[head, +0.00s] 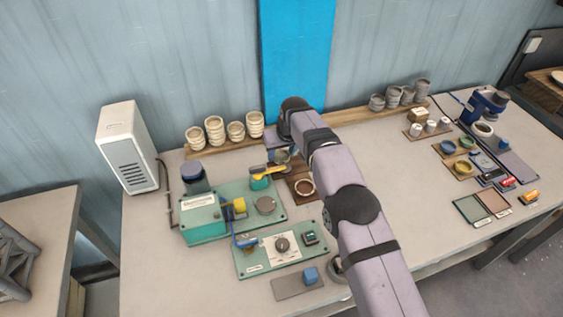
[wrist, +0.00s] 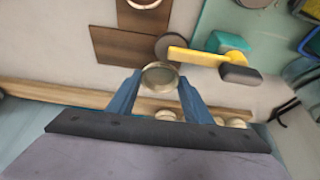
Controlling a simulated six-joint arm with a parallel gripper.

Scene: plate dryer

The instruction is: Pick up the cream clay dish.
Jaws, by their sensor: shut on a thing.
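My gripper (wrist: 160,88) has blue fingers, which are shut on a small round cream clay dish (wrist: 160,75) in the wrist view. The dish has a pale rim and a darker, greyish inside. One finger is on each side of it. In the head view my gripper is near the back of the table, and the held dish (head: 283,156) is small and partly hidden by my arm. Whether it is clear of the surface below is hard to tell.
Another round dish (head: 303,187) sits on a brown board (head: 295,194) close by. A green machine with a yellow lever (head: 268,171) stands beside my gripper. Cream cups (head: 214,131) line a wooden shelf (head: 180,155) along the wall. The table's front left is clear.

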